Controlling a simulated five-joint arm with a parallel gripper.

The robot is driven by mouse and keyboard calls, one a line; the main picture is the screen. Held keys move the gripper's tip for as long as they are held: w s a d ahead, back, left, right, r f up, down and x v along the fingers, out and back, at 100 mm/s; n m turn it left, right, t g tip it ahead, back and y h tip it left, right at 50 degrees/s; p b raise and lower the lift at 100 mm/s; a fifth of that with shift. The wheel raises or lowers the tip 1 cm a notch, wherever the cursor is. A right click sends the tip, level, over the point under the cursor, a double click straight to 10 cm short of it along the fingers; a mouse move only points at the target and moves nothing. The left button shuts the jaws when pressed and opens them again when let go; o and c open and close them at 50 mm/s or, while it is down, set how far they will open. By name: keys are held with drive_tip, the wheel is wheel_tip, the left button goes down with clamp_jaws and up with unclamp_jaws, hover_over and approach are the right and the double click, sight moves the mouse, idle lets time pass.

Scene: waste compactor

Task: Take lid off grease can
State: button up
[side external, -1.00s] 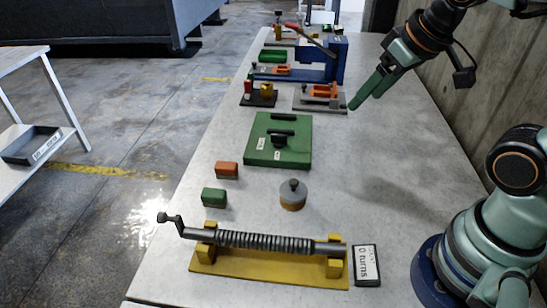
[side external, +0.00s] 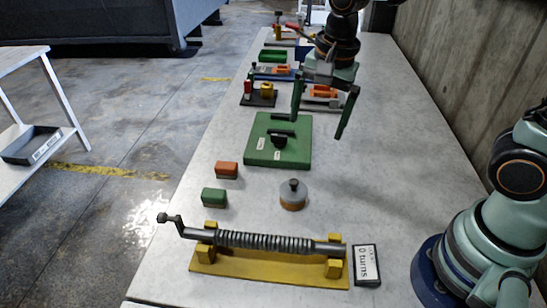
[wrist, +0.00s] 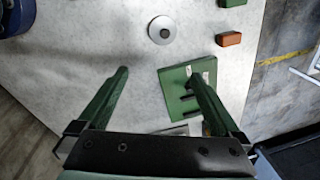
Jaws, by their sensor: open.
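The grease can (side external: 292,206) is a small round amber can standing upright on the bench. Its grey lid (side external: 284,190) with a dark knob sits on top. In the wrist view the lid (wrist: 153,32) shows from above as a grey disc near the top middle, and it hides the can body. My gripper (side external: 317,129) is open and empty, with its green fingers pointing down. It is above the bench, farther back than the can and apart from it. In the wrist view my gripper (wrist: 159,74) shows with its fingers spread below the lid.
A green plate (side external: 260,150) with a dark handle lies behind the can. An orange block (side external: 227,170) and a green block (side external: 214,197) are to its left. A yellow stand (side external: 270,268) with a spring rod and a "0 turns" display (side external: 367,265) are in front. Bench right of the can is clear.

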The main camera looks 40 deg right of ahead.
drive_tip(key=w+a+f+m+g, duration=0.1)
drive_tip(key=a+f+m, duration=0.2)
drive_tip(key=m, duration=0.2)
hover_over(293, 181)
drive_tip(key=shift+g, duration=0.3)
drive_tip(key=f, duration=0.7)
drive_tip(key=shift+s+d+f, duration=0.15)
drive_tip(key=shift+s, duration=0.1)
drive_tip(key=shift+w+a+f, duration=0.1)
drive_tip(key=shift+f, duration=1.35)
drive_tip(key=shift+w+a+f, duration=0.1)
drive_tip(key=shift+f, duration=1.3)
drive_tip(key=c, duration=1.2)
